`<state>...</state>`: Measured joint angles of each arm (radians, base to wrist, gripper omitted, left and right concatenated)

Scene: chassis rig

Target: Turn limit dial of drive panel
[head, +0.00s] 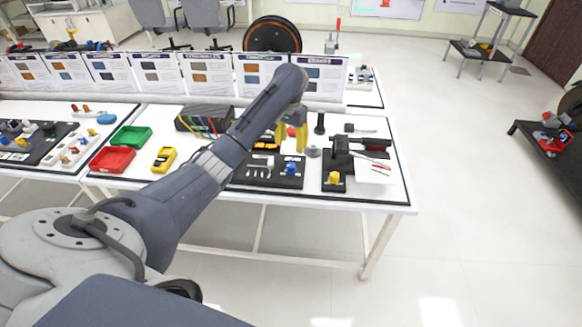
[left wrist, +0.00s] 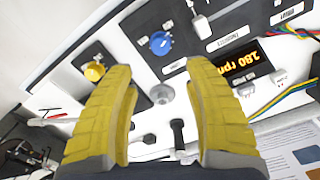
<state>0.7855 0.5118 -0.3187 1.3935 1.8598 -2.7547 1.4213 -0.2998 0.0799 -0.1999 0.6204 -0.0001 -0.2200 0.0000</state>
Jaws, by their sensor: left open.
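A black panel (head: 262,178) lies on the table with a blue dial (head: 291,168) and small switches. In the left wrist view the blue dial (left wrist: 160,43) shows near the top, beyond my fingertips, beside white labels. I cannot read which label names the limit dial. A yellow knob (head: 333,178) sits on a separate black plate to the right, and also shows in the left wrist view (left wrist: 94,71). My left gripper (head: 290,145) points down behind the blue dial. Its yellow fingers (left wrist: 158,70) are apart, empty and touching no dial. My right gripper is not in view.
A grey round knob (left wrist: 160,94) lies between my fingers in the wrist view. A lit rpm display (left wrist: 235,62) and colored wires are to its right. A yellow meter (head: 164,159), red tray (head: 112,159) and green tray (head: 130,137) stand left. Upright sheets (head: 207,75) line the back.

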